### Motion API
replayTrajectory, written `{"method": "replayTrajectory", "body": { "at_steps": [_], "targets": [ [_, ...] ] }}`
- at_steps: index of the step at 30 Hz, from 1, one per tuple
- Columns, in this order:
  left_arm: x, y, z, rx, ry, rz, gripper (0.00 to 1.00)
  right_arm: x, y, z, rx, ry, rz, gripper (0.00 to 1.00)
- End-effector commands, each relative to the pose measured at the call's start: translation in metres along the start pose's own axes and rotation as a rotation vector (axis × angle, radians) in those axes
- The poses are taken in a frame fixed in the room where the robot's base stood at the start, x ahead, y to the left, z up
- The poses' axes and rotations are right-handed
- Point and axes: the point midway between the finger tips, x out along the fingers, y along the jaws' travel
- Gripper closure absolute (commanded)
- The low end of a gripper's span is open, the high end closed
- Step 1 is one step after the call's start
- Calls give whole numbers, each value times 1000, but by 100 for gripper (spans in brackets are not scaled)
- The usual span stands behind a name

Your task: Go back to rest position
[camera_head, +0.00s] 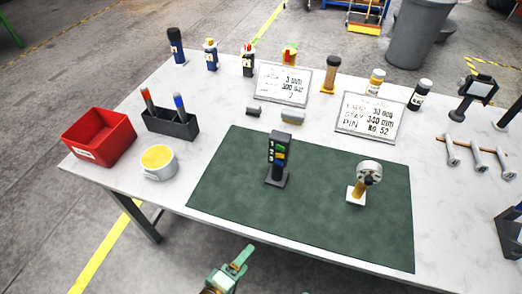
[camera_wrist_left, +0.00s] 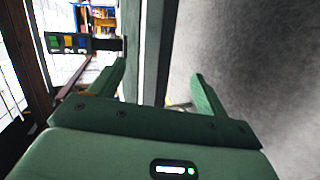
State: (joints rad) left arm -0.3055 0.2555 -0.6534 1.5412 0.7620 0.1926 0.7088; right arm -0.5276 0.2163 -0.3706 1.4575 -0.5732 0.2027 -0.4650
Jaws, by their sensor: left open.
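My left gripper (camera_head: 236,266) is low in the head view, in front of the table's near edge and clear of the green mat (camera_head: 230,190). In the left wrist view its two green fingers (camera_wrist_left: 160,85) are spread apart with nothing between them. A dark upright stand (camera_head: 278,160) with coloured labels is on the mat, beyond the gripper. It seems to show sideways at the left of the wrist view (camera_wrist_left: 88,44). My right gripper is not in view.
The white table (camera_head: 150,205) holds a red bin (camera_head: 98,140), a white tub (camera_head: 158,163), a black marker holder (camera_head: 170,124), two sign cards (camera_head: 283,85) (camera_head: 370,117), several bottles and metal tools (camera_head: 478,155). The floor before the table's near edge looks free.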

Motion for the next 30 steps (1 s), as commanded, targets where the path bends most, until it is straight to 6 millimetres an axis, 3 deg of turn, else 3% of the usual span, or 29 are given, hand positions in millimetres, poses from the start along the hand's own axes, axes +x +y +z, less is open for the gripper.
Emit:
{"method": "replayTrajectory", "body": {
  "at_steps": [1,5,9,12,15,19,22,30],
  "targets": [
    [-2,-37,-5,158,-10,-84,24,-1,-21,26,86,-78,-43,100],
    [-29,-147,-23,638,-118,-355,24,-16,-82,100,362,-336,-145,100],
    [-90,-259,-37,1028,-349,-641,24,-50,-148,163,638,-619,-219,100],
    [-144,-320,-38,1186,-546,-802,24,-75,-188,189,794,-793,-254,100],
    [-192,-360,-30,1232,-699,-914,24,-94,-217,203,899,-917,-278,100],
    [-230,-388,-14,1170,-774,-1000,24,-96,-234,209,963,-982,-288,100],
    [-225,-388,-10,1153,-761,-997,24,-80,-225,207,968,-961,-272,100],
    [-225,-387,-11,1154,-758,-996,24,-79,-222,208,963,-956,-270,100]
  ]
}}
